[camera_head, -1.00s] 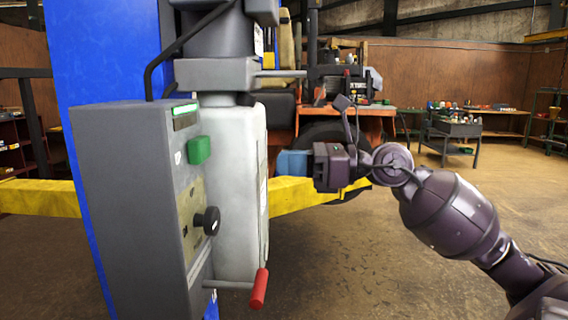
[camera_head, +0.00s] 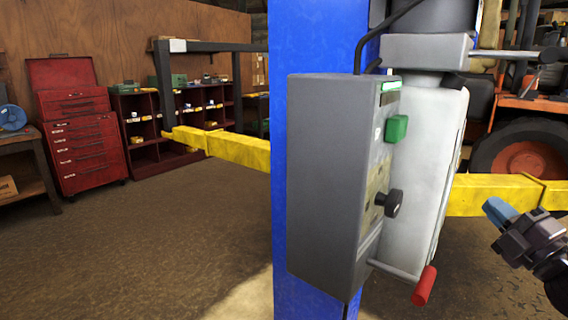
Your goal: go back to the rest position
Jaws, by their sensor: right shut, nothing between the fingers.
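My right gripper (camera_head: 497,212) is at the right edge of the head view, with blue fingertips that are shut and empty. It is apart from the lift's control box, to the right of it. The grey control box (camera_head: 325,180) is fixed to the blue lift post (camera_head: 297,45). The box has a green button (camera_head: 396,128), a black knob (camera_head: 389,203) and a lit green strip at its top. A lever with a red grip (camera_head: 424,286) sticks out low beside the white tank (camera_head: 425,160). My left gripper is not in view.
Yellow lift arms (camera_head: 232,150) reach out on both sides of the post. A red tool chest (camera_head: 85,150) and shelves (camera_head: 150,130) line the back wall. The floor at left is clear.

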